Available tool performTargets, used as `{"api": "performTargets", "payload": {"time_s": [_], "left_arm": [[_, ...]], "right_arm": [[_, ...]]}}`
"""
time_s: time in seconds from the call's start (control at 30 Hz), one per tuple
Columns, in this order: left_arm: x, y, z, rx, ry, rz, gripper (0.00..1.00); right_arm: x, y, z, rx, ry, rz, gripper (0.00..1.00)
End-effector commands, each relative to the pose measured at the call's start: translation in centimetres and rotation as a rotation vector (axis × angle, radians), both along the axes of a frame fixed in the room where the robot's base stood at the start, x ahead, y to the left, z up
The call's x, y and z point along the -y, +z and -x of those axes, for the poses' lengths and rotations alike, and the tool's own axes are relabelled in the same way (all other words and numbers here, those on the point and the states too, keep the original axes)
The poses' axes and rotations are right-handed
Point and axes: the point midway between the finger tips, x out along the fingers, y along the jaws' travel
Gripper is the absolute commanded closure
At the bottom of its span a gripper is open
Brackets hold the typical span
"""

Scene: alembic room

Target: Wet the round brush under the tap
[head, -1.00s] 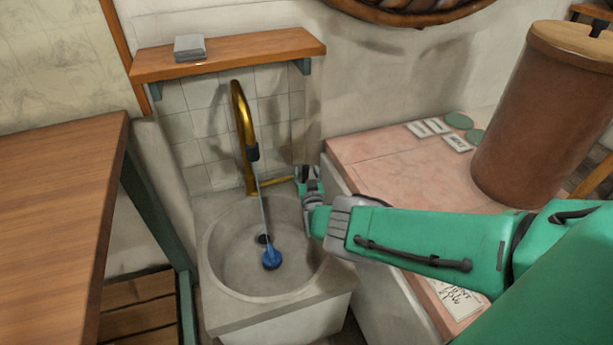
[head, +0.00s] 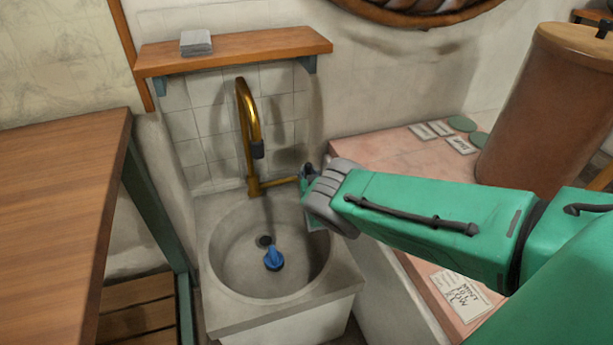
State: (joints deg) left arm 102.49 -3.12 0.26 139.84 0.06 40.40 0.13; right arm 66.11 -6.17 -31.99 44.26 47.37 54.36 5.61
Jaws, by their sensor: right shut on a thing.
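A small blue thing with a rounded lower end, which looks like the round brush (head: 274,259), is in the basin of the stone sink (head: 222,285), below the tap. The brass tap (head: 246,120) has a curved neck and a dark nozzle. No water shows under the nozzle. The brass tap lever (head: 277,183) points right from the tap's foot. My right gripper (head: 306,180) is at the right end of this lever and shut on it; its fingers are partly hidden by my wrist. My left gripper is not in view.
A wooden shelf (head: 260,51) with a grey folded stack (head: 196,43) hangs above the tap. A wooden table (head: 50,200) stands left. A pink counter (head: 380,156) with cards and a brown canister (head: 535,105) is right. A dark drain shows in the basin.

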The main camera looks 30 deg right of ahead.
Motion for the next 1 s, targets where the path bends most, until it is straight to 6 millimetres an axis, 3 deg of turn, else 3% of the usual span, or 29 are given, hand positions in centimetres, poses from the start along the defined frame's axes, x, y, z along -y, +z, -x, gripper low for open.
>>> {"api": "performTargets", "payload": {"time_s": [0.5, 0.6, 1.0], "left_arm": [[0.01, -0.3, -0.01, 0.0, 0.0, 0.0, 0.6], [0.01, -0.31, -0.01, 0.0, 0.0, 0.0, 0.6], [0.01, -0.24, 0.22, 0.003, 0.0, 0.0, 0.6]], "right_arm": [[-0.26, -0.47, -0.03, -0.085, 0.002, -0.026, 1.0], [-0.29, -0.5, -0.01, -0.085, 0.003, -0.026, 0.6], [-0.58, -0.32, -0.09, -0.08, 0.007, -0.026, 0.58]]}}
